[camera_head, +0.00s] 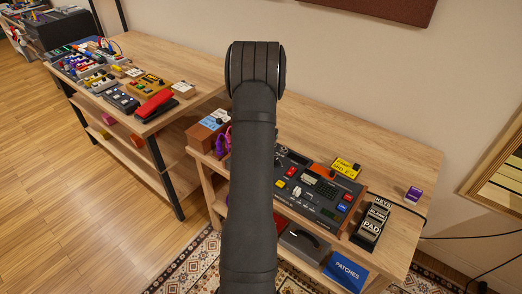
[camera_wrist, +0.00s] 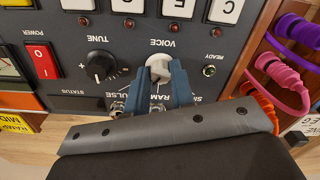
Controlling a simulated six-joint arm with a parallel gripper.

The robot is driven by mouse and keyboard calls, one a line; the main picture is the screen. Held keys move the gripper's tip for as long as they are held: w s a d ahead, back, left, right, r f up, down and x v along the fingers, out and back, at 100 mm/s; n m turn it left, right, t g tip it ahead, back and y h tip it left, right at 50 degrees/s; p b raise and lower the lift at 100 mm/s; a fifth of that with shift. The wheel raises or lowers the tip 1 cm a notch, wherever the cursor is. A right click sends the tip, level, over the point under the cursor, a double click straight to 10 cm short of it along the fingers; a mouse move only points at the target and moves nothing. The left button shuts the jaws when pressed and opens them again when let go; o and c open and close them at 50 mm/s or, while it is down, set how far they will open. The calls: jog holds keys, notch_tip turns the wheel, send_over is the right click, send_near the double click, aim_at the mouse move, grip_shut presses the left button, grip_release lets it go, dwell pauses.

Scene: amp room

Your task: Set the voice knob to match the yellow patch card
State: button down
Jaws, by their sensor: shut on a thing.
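The voice knob (camera_wrist: 158,66) is a pale, light-grey knob on a dark panel, under the upside-down word VOICE in the wrist view. My gripper (camera_wrist: 160,84) has its two blue fingers shut on it, one on each side. Labels around the knob read RAMP, part of PULSE and a word starting SI; fingers partly cover them. The knob's pointer direction is not clear. The yellow patch card (camera_head: 345,168) stands behind the synth in the head view; its edge, with RAMP and MIDI readable, shows in the wrist view (camera_wrist: 15,124). My arm hides my gripper in the head view.
A black tune knob (camera_wrist: 100,66) and a red power switch (camera_wrist: 42,60) sit left of the voice knob. Purple and pink cables (camera_wrist: 285,80) hang at the right. Black labelled pedals (camera_head: 372,222) stand right of the synth (camera_head: 325,200). Bare tabletop (camera_head: 400,165) lies behind.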

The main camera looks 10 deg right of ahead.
jog(key=n, duration=0.6)
jog(key=shift+n, duration=0.4)
dwell(0.3)
jog(key=c, duration=1.2)
grip_release()
jog(key=shift+c, duration=0.2)
jog(key=shift+r, duration=0.1)
notch_tip(320, 180, up, 17)
jog(key=shift+d+r, duration=0.15)
jog(key=shift+d, duration=0.15)
jog(key=f, duration=1.7)
jog(key=shift+a+f, duration=0.25)
